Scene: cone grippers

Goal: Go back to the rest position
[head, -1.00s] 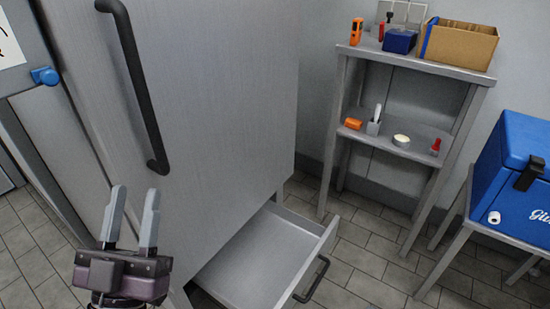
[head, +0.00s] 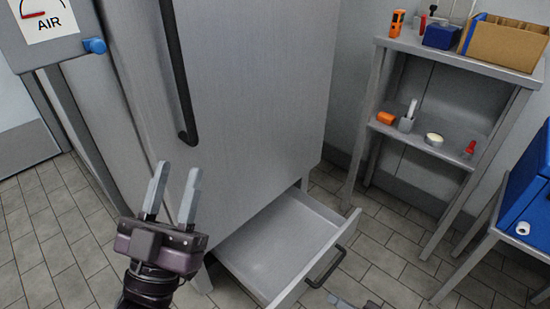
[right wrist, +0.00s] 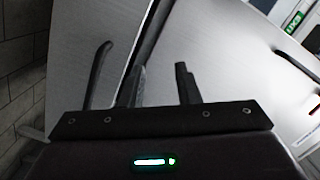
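My left gripper (head: 176,172) is in the head view at lower left, in front of the grey cabinet. Its two grey fingers point up and stand apart with nothing between them. My right gripper (head: 356,303) shows only as fingertips at the bottom edge of the head view, just right of the open drawer. In the right wrist view my right gripper (right wrist: 160,72) has two dark fingers set apart, with no object between them.
A tall grey cabinet (head: 240,90) with a dark handle (head: 178,75) has its bottom drawer (head: 285,245) pulled out. A grey shelf (head: 455,52) holds small tools and a cardboard box (head: 505,42). A blue cooler (head: 530,195) is at right. Tiled floor is clear at left.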

